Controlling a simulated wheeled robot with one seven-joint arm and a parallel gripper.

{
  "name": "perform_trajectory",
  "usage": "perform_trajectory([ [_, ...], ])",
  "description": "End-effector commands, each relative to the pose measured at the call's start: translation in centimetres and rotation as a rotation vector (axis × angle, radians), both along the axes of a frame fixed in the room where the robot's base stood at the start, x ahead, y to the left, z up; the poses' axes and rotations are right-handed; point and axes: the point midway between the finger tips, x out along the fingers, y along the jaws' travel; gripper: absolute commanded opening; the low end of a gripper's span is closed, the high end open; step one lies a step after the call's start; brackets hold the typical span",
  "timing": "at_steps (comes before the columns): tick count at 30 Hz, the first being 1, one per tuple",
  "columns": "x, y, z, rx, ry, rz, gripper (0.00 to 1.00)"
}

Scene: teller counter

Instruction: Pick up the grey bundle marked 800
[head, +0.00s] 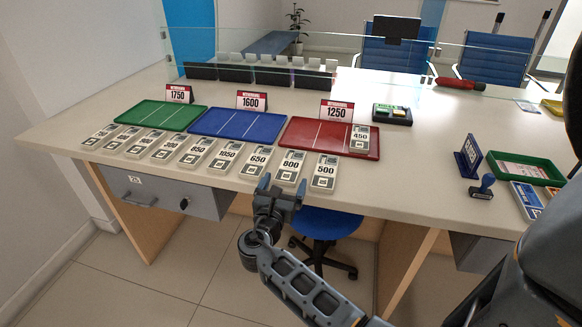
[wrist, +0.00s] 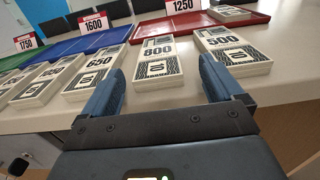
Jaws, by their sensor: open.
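The grey bundle marked 800 (head: 290,168) lies flat near the front edge of the counter, between the bundles marked 650 and 500. In the wrist view the 800 bundle (wrist: 158,66) lies ahead, between the lines of my two fingers. My gripper (head: 277,187) is just in front of the counter edge, close to the near end of the 800 bundle. In the wrist view my gripper (wrist: 160,88) is open with nothing between its fingers. The left finger points toward the gap beside the 650 bundle, the right toward the 500 bundle.
The 650 bundle (head: 258,160) and 500 bundle (head: 325,172) flank it closely, with narrow gaps. Several more bundles continue left. Behind are a green tray (head: 150,113), a blue tray (head: 237,124) and a red tray (head: 310,134) holding a 450 bundle (head: 360,139).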

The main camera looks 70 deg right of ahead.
Motion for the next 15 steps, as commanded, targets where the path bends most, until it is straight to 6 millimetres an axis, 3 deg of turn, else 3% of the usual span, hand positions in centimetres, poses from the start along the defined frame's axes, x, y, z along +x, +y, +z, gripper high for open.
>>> perform_trajectory([
  [9,0.8,-4.1,-0.5,0.0,-0.001,-0.003,0.94],
  [15,0.9,-5.0,-0.6,0.001,0.0,0.0,0.94],
])
